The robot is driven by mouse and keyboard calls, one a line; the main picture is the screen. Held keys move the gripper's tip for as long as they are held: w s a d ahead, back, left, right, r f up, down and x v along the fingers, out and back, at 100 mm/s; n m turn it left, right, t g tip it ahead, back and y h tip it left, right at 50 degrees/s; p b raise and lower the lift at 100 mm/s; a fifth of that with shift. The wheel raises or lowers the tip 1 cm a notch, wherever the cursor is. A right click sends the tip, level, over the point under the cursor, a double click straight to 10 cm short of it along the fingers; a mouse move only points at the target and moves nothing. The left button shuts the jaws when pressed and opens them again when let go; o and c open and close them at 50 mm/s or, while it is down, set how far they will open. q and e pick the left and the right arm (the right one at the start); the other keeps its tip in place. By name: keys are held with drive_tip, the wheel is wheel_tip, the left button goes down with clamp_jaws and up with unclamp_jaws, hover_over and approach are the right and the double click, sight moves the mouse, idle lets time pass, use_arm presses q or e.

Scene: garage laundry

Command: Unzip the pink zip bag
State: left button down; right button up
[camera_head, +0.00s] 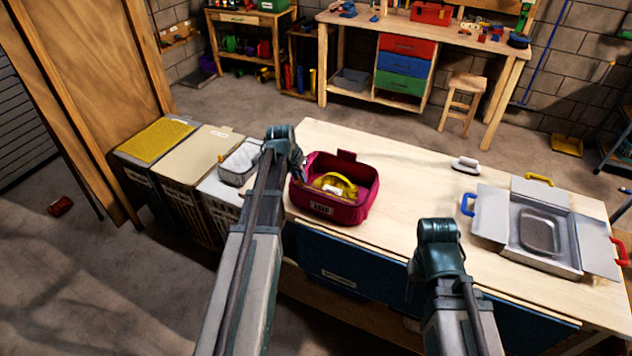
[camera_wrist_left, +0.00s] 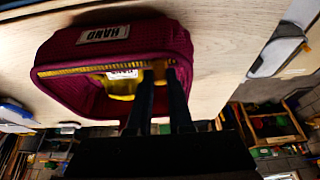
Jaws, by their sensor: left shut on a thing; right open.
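The pink zip bag (camera_head: 336,211) stands on the light wooden table, its top open, with a white label reading HAND on its side. A yellow thing (camera_head: 335,184) shows inside it. In the left wrist view the bag (camera_wrist_left: 120,45) appears upside down, with a yellow zip line along its rim. My left gripper (camera_head: 301,176) is at the bag's left rim. Its fingertips (camera_wrist_left: 161,68) are shut on what looks like the zip pull; the pull itself is mostly hidden. My right gripper (camera_head: 437,230) is over the table's front edge, away from the bag and empty; its fingers are largely hidden.
An open grey box (camera_head: 541,235) with coloured handles lies at the table's right. A small white iron-like object (camera_head: 466,164) lies at the back. A quilted light-grey item (camera_head: 239,163) and hampers (camera_head: 190,150) stand left of the bag. The table (camera_head: 400,190) right of the bag is clear.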

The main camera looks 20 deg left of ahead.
use_arm(q)
drive_tip(key=shift+a, duration=0.85)
drive_tip(key=c, duration=0.8)
unclamp_jaws()
drive_tip(key=p+v, duration=1.2)
drive_tip(key=v, duration=0.1)
drive_tip(key=shift+r+p, duration=0.35)
